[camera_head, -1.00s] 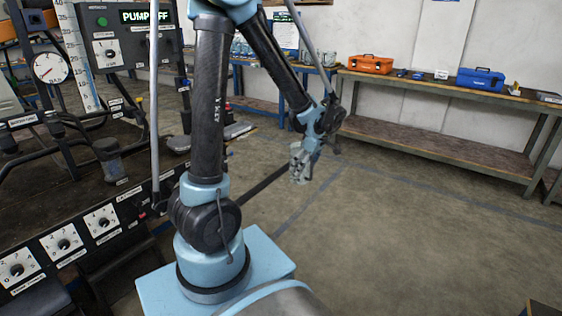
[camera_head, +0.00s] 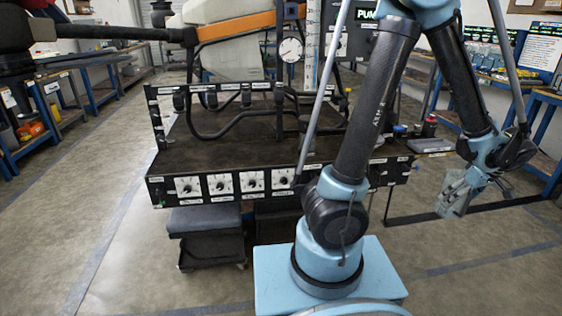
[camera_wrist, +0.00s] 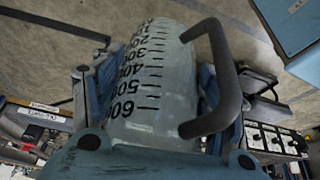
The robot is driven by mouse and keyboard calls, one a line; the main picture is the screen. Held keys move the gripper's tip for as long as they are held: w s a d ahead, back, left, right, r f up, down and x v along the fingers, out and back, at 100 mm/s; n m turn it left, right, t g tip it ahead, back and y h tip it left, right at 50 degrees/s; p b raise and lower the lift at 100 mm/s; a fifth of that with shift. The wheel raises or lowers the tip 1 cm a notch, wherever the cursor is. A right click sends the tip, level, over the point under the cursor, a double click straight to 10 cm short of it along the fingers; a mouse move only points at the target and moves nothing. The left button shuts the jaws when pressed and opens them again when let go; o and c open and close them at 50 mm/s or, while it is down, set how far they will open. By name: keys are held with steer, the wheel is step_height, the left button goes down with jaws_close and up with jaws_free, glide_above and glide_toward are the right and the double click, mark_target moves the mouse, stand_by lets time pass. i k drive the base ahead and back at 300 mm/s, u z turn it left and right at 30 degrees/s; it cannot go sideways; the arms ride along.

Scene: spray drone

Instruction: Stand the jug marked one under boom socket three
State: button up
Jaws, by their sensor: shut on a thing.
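My gripper (camera_head: 470,186) is shut on a clear measuring jug (camera_head: 449,200), held above the floor right of the spray bench, upside-down or tilted I cannot tell. In the wrist view the jug (camera_wrist: 165,85) lies between the fingers. Its black volume scale and dark handle (camera_wrist: 222,80) show; no mark of one is readable. Several dark boom sockets hang in a row along the bench's rear rail, among them one at the left (camera_head: 180,101) and one at the right (camera_head: 279,93). Their labels are too small to read, so I cannot tell which is three.
The dark bench top (camera_head: 235,145) below the sockets looks clear at its left and middle. Black hoses (camera_head: 243,122) loop over it. A front panel (camera_head: 235,185) carries several dials. A pressure gauge (camera_head: 291,49) stands behind. A wheeled cart (camera_head: 210,240) sits in front; floor is free at left.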

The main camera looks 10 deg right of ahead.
mark_target(220, 160)
steer(key=u, duration=2.7)
steer(key=i, duration=1.85)
steer(key=z, duration=1.9)
